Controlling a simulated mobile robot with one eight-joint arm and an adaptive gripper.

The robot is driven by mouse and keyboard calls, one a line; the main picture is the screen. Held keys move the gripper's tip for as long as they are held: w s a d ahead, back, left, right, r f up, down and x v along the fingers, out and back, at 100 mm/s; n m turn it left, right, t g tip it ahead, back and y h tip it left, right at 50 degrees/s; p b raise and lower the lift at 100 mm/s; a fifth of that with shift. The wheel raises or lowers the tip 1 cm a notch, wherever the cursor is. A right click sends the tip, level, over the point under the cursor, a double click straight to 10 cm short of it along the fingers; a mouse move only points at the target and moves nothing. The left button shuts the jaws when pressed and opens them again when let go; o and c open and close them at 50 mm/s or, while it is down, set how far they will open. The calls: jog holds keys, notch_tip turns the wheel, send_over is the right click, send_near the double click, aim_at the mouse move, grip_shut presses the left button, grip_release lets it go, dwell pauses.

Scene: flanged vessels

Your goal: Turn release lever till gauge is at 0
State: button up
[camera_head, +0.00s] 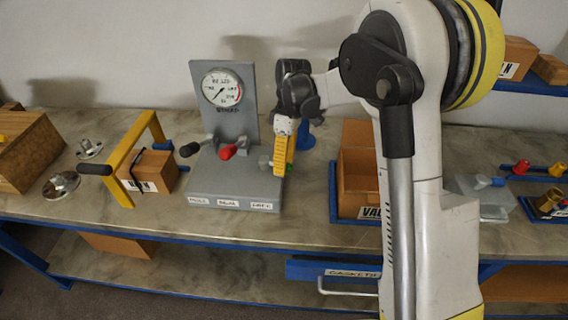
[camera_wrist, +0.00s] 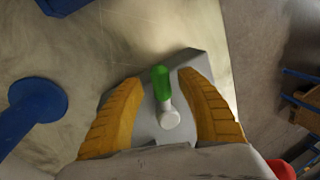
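A grey gauge stand (camera_head: 232,187) is upright on the bench, with a round white gauge (camera_head: 222,87) on its panel. The needle is too small to read. Three controls are on the stand: a black-handled lever (camera_head: 189,149) at left, a red knob (camera_head: 228,152) in the middle, and a green-handled lever at right. The green handle (camera_wrist: 161,82) and its grey hub (camera_wrist: 169,119) show in the wrist view. My gripper (camera_head: 284,170) is at the stand's right side. Its yellow fingers are open on both sides of the green handle, with gaps visible.
A blue round-ended object (camera_wrist: 38,100) stands close beside the gripper. A yellow frame (camera_head: 122,165) and a cardboard box (camera_head: 150,172) are left of the stand. A cardboard box in a blue tray (camera_head: 334,205) is to the right. Metal flanges (camera_head: 62,185) lie farther left.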

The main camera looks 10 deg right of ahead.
jog(key=v, duration=1.2)
jog(key=shift+s+r, duration=0.1)
jog(key=shift+s, duration=0.05)
jog(key=s+r+m+t, duration=0.3)
jog(key=s+r, duration=0.1)
jog(key=s, duration=0.3)
jog(key=s+d+f+m+t, duration=0.1)
jog(key=s+m+t, duration=0.2)
jog(key=s, duration=0.5)
jog(key=s+d+f+m+t+h, duration=0.1)
jog(key=s+d+m+t, duration=0.1)
jog(key=s+m, duration=0.3)
jog(key=s+t, duration=0.1)
jog(key=s, duration=0.2)
jog(key=shift+d+f+m+t+h, duration=0.25)
jog(key=shift+f+m+t+h, duration=0.05)
jog(key=shift+f+t, duration=0.1)
